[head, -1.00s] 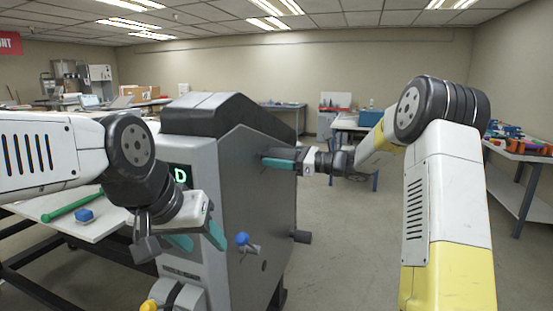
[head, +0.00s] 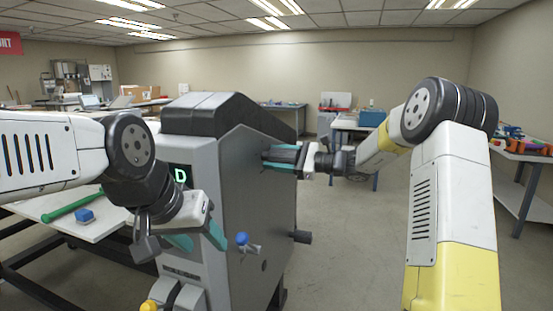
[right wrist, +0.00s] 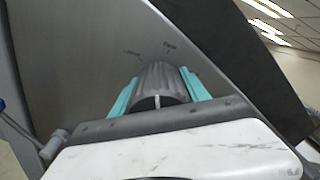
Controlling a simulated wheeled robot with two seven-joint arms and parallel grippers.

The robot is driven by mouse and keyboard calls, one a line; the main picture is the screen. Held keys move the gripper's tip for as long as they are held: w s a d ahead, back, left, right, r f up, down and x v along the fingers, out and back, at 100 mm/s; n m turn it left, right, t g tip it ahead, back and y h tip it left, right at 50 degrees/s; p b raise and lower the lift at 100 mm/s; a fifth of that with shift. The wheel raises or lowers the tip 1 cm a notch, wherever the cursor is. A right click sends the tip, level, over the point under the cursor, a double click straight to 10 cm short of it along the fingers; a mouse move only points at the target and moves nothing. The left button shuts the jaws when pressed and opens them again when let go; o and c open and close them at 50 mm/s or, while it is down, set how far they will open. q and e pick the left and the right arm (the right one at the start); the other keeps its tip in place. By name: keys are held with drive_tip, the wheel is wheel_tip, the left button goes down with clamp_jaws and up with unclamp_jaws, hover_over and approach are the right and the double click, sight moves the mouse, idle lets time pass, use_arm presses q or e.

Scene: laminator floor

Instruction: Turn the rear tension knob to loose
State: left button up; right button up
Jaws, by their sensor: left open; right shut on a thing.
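The tension knob (right wrist: 160,82) is a dark grey ribbed cylinder on the grey side panel of the machine, with a white line on its near end. Two small printed labels are on the panel above it, too small to read surely. My left gripper (head: 198,241) is open and empty, in front of the machine's front face.
The grey machine (head: 232,190) has a green "D" display (head: 180,176). A blue-tipped lever (head: 242,239) and a dark cylinder (head: 301,237) stick out from its side. Floor at right is clear.

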drive_tip(key=n, duration=0.4)
drive_tip(key=shift+n, duration=2.6)
drive_tip(key=o, duration=1.4)
drive_tip(key=shift+c, duration=0.2)
drive_tip(key=v, duration=0.8)
